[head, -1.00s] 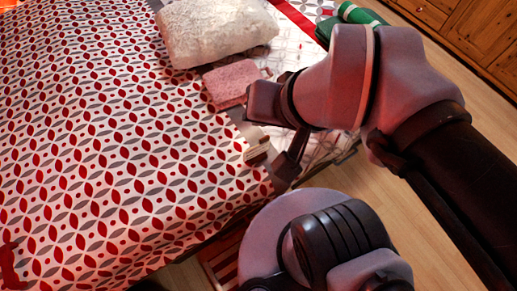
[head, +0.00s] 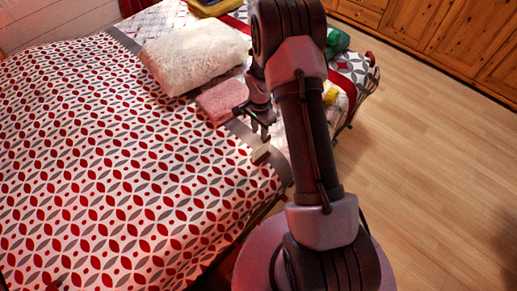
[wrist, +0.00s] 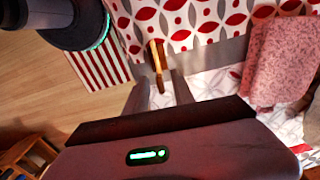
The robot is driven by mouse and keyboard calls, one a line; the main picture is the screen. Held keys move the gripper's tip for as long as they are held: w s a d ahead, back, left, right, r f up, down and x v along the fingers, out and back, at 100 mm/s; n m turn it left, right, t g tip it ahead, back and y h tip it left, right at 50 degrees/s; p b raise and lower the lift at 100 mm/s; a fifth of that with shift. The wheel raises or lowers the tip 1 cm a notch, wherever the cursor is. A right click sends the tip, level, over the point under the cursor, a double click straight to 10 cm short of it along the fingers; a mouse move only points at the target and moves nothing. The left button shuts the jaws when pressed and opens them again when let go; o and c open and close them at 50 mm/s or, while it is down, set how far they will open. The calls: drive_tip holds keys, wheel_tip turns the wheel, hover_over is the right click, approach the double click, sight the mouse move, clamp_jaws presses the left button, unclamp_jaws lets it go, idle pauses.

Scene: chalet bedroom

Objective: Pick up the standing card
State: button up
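The standing card (head: 261,153) is a small pale upright piece near the edge of the bed, on the grey band of the cover. In the wrist view it shows as a narrow tan and whitish edge (wrist: 156,55), seen nearly end-on. My gripper (head: 253,121) is above and just behind the card in the head view. In the wrist view its two fingers (wrist: 160,92) are apart, and the card lines up with the gap between them. I cannot tell whether the card's lower end is between the fingertips. Nothing is held.
A folded pink towel (head: 221,101) lies beside the card, with a white fluffy cushion (head: 195,57) behind it. A green rolled item (head: 337,41) lies at the far bed end. Wooden floor (head: 430,150) is clear on the right. A red-striped rug (wrist: 95,50) shows below the bed.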

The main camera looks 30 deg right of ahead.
drive_tip(key=b, duration=0.2)
hover_over(261, 155)
drive_tip(key=f, duration=0.5)
drive_tip(key=w+f, duration=0.1)
drive_tip(key=f, duration=0.2)
drive_tip(key=shift+a, duration=0.1)
drive_tip(key=f+b, duration=0.2)
drive_tip(key=f, duration=0.1)
drive_tip(key=f+b, duration=0.1)
drive_tip(key=f, duration=0.1)
drive_tip(key=shift+s+d+f, duration=0.15)
drive_tip(key=shift+s+d, duration=0.1)
drive_tip(key=shift+s, duration=0.1)
drive_tip(key=shift+c, duration=0.9)
clamp_jaws()
